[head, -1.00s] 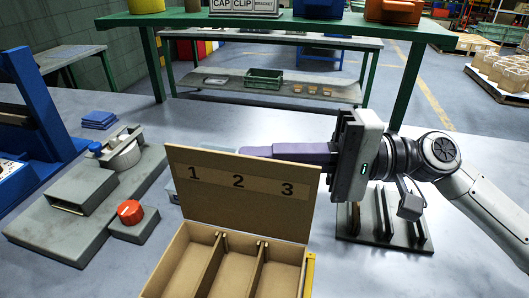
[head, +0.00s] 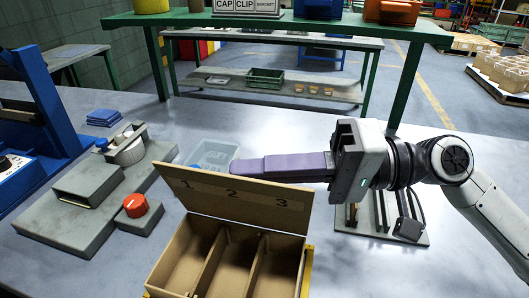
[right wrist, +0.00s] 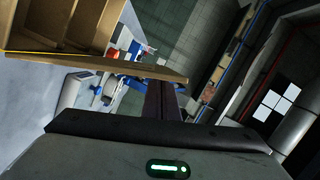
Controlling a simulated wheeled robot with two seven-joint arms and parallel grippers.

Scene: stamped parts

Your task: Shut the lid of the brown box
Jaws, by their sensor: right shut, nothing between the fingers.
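The brown box (head: 207,262) stands open at the front of the table, its long compartments showing. Its lid (head: 235,205), marked 1, 2 and 3 on the inner face, is partly swung over, tilted forward above the box's back part. My right gripper (head: 240,167) is shut and empty, its purple fingers lying across behind the lid's upper edge. In the right wrist view the fingers (right wrist: 165,100) reach to the lid's edge (right wrist: 120,65); I cannot tell whether they touch it. The box also shows at the upper left there (right wrist: 60,28). My left gripper is not in view.
A clear bin (head: 213,155) stands behind the lid. A grey fixture with a red knob (head: 136,205) is left of the box. A grey rack (head: 385,220) stands to the right, below my right arm. Blue pads (head: 104,117) lie at the back left.

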